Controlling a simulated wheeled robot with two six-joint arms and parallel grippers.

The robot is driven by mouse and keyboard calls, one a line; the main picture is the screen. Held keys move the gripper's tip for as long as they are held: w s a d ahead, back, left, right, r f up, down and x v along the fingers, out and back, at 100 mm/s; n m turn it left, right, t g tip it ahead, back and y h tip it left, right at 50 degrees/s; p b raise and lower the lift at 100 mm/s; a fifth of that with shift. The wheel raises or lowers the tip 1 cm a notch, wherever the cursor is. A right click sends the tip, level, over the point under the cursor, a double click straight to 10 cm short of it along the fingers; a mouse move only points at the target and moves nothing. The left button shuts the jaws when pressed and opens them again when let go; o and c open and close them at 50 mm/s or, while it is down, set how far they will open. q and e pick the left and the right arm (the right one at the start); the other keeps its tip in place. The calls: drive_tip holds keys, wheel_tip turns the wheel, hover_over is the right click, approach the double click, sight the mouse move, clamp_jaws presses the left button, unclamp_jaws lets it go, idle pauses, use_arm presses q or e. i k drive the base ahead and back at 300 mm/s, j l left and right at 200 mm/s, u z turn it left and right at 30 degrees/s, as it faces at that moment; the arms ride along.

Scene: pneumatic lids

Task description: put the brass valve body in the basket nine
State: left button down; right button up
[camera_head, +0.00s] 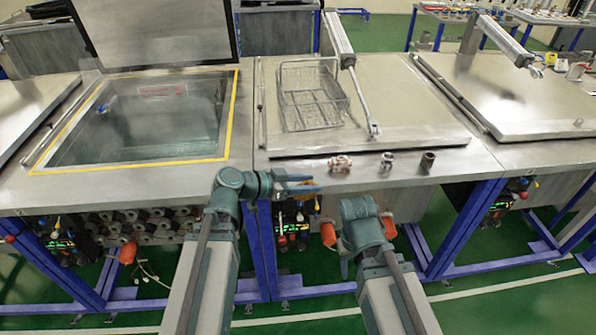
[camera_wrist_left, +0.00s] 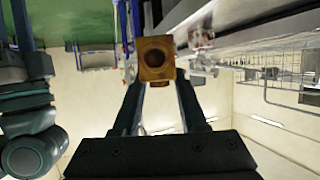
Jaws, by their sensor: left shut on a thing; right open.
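My left gripper (camera_head: 303,187) reaches right in front of the middle bench's front edge. It is shut on the brass valve body (camera_wrist_left: 157,60), a squarish block with a round dark hole, held at the fingertips in the left wrist view. A wire basket (camera_head: 282,98) stands on the closed lid of the middle tank. It also shows at the right of the left wrist view (camera_wrist_left: 285,93). I see no number on it. My right gripper (camera_head: 345,268) is open, low in front of the bench and partly hidden by its own arm.
A pinkish metal fitting (camera_head: 340,163), a small silver fitting (camera_head: 387,160) and a dark cylinder (camera_head: 428,160) stand along the bench's front ledge. A pneumatic cylinder (camera_head: 338,38) with its rod rises beside the basket. The left tank (camera_head: 140,163) is open and holds liquid.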

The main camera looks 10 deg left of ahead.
sight(315, 122)
drive_tip(key=u, duration=1.15)
drive_tip(key=i+l, duration=0.1)
drive_tip(key=l, duration=0.9)
drive_tip(key=i+l, duration=0.15)
drive_tip(key=l, duration=0.35)
